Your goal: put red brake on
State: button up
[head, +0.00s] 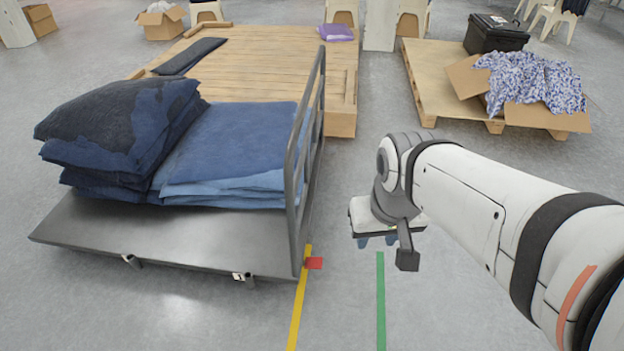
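A small red piece (315,263), which looks like the red brake, sticks out at the near right corner of the grey metal cart (180,238). It is low, beside the top end of a yellow floor line. My gripper (377,241) hangs from the white arm to the right of the cart, pointing down. Most of the fingers are hidden by the gripper body.
Folded dark blue cloth (120,130) and lighter blue cloth (230,150) lie on the cart. The cart's upright rail (292,190) stands at its right side. A wooden pallet (430,85) is at the back right.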

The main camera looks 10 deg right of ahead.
aim_at(311, 263)
jog(key=i, duration=0.95)
jog(key=u, duration=2.2)
jog(key=k, duration=1.5)
jog(key=z, duration=1.1)
jog(key=i, duration=0.95)
